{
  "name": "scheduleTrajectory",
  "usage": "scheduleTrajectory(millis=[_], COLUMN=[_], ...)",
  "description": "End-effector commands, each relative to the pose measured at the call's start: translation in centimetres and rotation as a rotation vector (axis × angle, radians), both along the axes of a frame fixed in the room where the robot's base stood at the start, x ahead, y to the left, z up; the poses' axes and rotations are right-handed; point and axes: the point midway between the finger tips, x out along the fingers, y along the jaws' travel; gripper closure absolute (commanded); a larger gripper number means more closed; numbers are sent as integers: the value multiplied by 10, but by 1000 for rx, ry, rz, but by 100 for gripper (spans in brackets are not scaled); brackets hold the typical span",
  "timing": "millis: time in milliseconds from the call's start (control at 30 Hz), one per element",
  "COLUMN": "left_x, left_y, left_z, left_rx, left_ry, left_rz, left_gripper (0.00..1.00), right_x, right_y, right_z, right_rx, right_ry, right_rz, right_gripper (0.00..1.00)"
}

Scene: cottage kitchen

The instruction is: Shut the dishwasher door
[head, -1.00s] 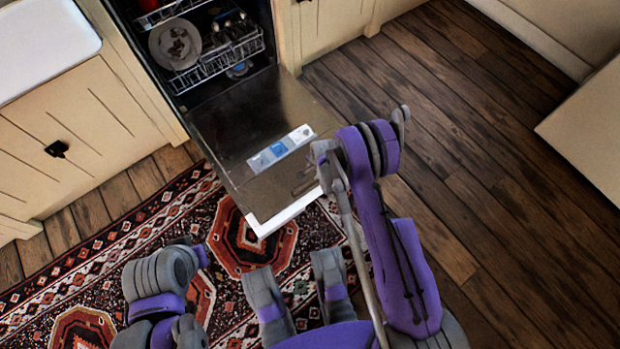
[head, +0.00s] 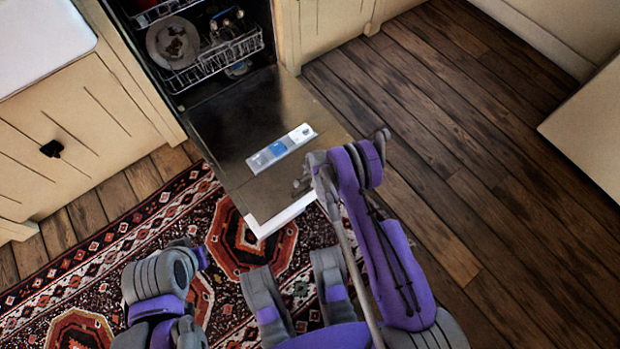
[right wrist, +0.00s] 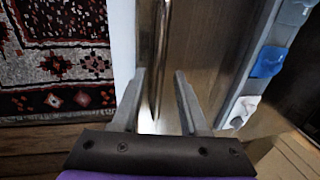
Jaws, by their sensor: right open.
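The dishwasher door (head: 225,140) is folded down open, its inner face up, with a white outer edge (head: 283,215). My right gripper (head: 300,187) is over the door near that edge, at its right side in the head view. In the right wrist view the right gripper (right wrist: 160,85) is open and empty, its fingers pointing at the door face (right wrist: 205,50). A thin metal bar (right wrist: 160,50) runs in line with the gap between them; contact cannot be told. My left arm is folded at the lower left, and its gripper cannot be made out.
The dishwasher's rack (head: 215,58) is inside the cavity with a plate (head: 173,43) and other dishes. A blue and white detergent compartment (head: 281,149) is on the door. A patterned rug (head: 120,235) lies in front. Wood floor (head: 450,130) is clear on the right.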

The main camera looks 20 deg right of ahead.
Motion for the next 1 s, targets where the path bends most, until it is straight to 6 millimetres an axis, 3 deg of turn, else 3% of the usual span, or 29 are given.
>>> scheduleTrajectory(millis=[67, 300, 1000], left_x=[0, 0, 0], left_y=[0, 0, 0], left_z=[0, 0, 0], left_rx=[0, 0, 0], left_ry=[0, 0, 0], left_rz=[0, 0, 0], left_gripper=[100, 100, 100], right_x=[0, 0, 0], right_y=[0, 0, 0], right_z=[0, 0, 0], right_rx=[0, 0, 0], right_ry=[0, 0, 0], right_rz=[0, 0, 0], right_gripper=[60, 100, 100])
